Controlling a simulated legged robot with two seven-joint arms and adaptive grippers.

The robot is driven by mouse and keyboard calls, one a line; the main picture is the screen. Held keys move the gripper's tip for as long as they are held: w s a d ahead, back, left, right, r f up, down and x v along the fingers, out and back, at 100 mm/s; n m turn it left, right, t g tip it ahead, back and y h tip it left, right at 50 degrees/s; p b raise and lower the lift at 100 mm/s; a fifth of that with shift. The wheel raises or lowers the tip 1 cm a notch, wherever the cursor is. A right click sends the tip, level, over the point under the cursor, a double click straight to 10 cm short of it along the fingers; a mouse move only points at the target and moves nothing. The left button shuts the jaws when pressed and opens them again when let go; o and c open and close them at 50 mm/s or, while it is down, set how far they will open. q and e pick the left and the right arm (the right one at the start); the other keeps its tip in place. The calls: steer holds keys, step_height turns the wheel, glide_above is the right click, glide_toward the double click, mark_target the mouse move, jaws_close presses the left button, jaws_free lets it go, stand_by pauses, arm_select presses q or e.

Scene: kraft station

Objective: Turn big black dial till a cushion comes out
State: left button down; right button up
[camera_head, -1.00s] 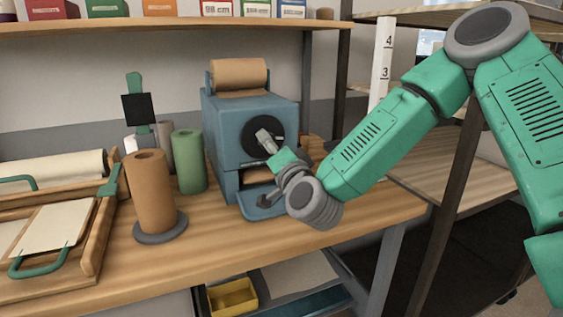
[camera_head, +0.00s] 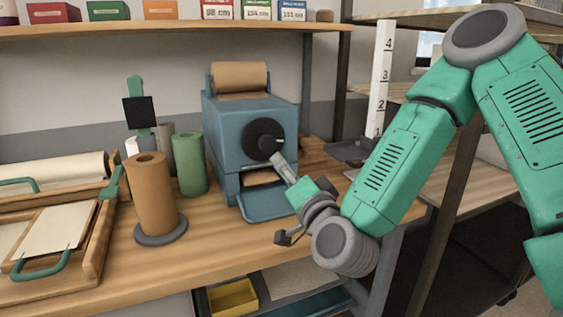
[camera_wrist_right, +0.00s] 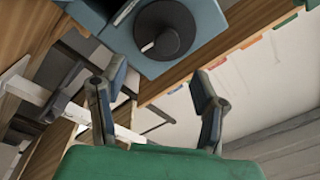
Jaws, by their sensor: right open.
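In the right wrist view the dial (camera_wrist_right: 172,25) shows beyond my fingers. My right gripper (camera_head: 281,197) is in front of the machine, to the lower right of the dial. Its two fingers are open and empty, as the right wrist view (camera_wrist_right: 158,80) also shows. One finger overlaps the dial's lower edge in the head view; the wrist view shows a gap. Brown paper (camera_head: 262,178) shows in the slot below the dial. The blue tray (camera_head: 268,207) looks empty. My left gripper is out of view.
A brown roll (camera_head: 150,195) on a grey base and a green roll (camera_head: 189,163) stand left of the machine. A wooden frame (camera_head: 92,245) lies at far left. A yellow bin (camera_head: 232,298) is under the bench. Shelving stands at right.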

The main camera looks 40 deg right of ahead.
mark_target(270, 147)
steer(key=w+d+n+p, duration=0.1)
steer(key=w+n+p, duration=0.2)
steer(key=p, duration=0.3)
steer(key=w+r+n+p, duration=0.1)
steer(key=w+n+p, duration=0.3)
steer(key=p, duration=0.2)
steer(key=w+d+n+g+p, duration=0.1)
steer(key=w+n+p, duration=0.2)
steer(key=p, duration=0.3)
steer(key=shift+w+d+r+n+y, duration=0.3)
steer(key=shift+w+r+n, duration=0.1)
steer(key=shift+w, duration=0.25)
steer(key=c, duration=1.2)
